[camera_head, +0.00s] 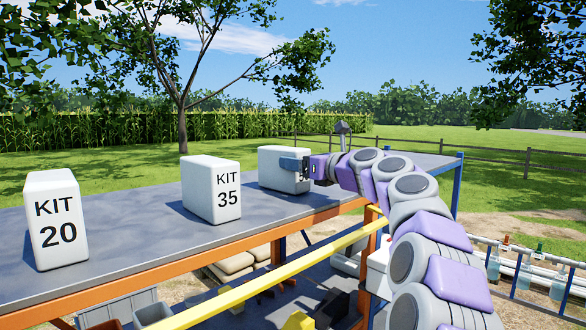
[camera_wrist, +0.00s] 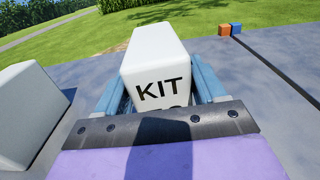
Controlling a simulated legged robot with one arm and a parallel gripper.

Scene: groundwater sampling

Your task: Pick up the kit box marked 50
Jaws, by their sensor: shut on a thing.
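Three white kit boxes stand in a row on the grey table top. The far right box (camera_head: 278,166) is partly hidden behind my gripper (camera_head: 306,168). My gripper is shut on this box, with one blue finger on each side of it in the wrist view (camera_wrist: 158,88). "KIT" shows on the held box (camera_wrist: 157,55), but its number is mostly hidden by the gripper. I cannot tell whether the box touches the table. The kit box marked 35 (camera_head: 211,188) stands to its left, and the kit box marked 20 (camera_head: 55,218) stands nearest at the far left.
The table (camera_head: 130,221) has an orange front edge, with a yellow rail (camera_head: 270,272) below it. Crates and bags lie under the table. Bottles hang on a rack (camera_head: 525,270) at right.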

